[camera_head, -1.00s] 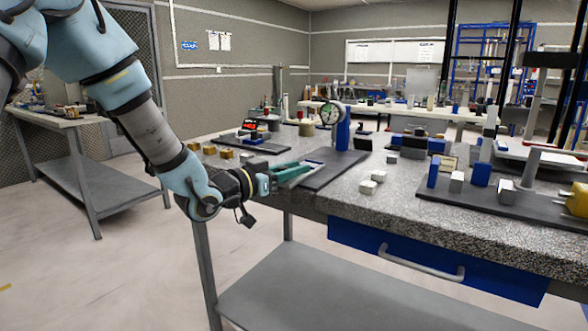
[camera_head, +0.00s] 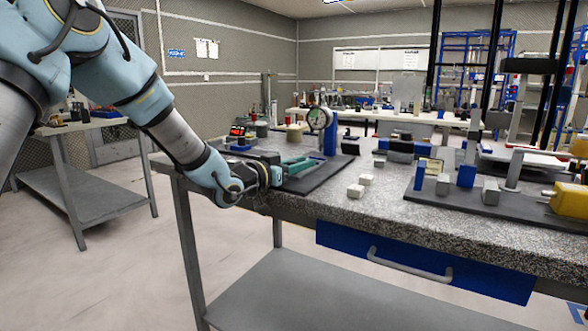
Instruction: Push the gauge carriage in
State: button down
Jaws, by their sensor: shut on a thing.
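The gauge carriage (camera_head: 299,166) is a teal, elongated piece lying along a pale rail on a dark base plate (camera_head: 318,178) at the left end of the speckled bench. Behind it, a round dial gauge (camera_head: 319,118) with a white face stands against a blue post (camera_head: 331,139). My gripper (camera_head: 276,174) reaches in from the left at the bench's front edge. It is shut at the carriage's near end. The fingers are small and dark here, so the exact hold is hard to see. The carriage's far end lies close to the blue post.
Two small white blocks (camera_head: 361,186) lie right of the base plate. A second dark plate (camera_head: 480,203) holds blue and grey blocks and a yellow part (camera_head: 568,200). A blue drawer (camera_head: 420,262) hangs under the bench.

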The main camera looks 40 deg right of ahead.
aim_at(268, 189)
jog(key=c, duration=0.6)
grip_release()
jog(key=a, duration=1.1)
jog(key=shift+b, duration=0.3)
